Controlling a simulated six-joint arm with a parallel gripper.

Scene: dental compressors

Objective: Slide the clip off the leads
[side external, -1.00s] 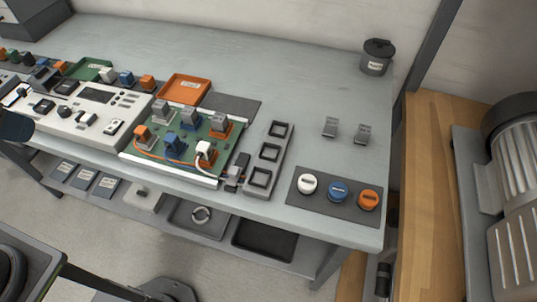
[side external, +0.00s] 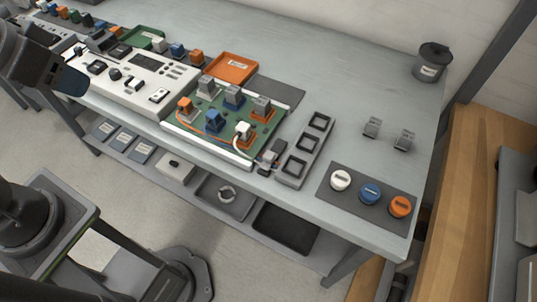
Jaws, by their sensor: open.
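A green board (side external: 222,120) in a white-edged frame carries several grey, blue, orange and white connector blocks. An orange lead (side external: 196,130) runs along its front, and a white lead (side external: 235,143) curves down from a white connector (side external: 244,130). A small grey and black piece (side external: 270,156) sits at the board's right end, near the leads; it may be the clip, but it is too small to tell. Part of my arm enters at the upper left, over the bench's left end, well away from the board. My gripper's fingers do not show.
A grey holder with square openings (side external: 304,152) stands right of the board. Two grey clip-like pieces (side external: 372,127) (side external: 404,141) lie farther right. White, blue and orange caps sit on a dark mat (side external: 352,205). An orange tray (side external: 231,68) and a dark canister (side external: 432,63) stand behind.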

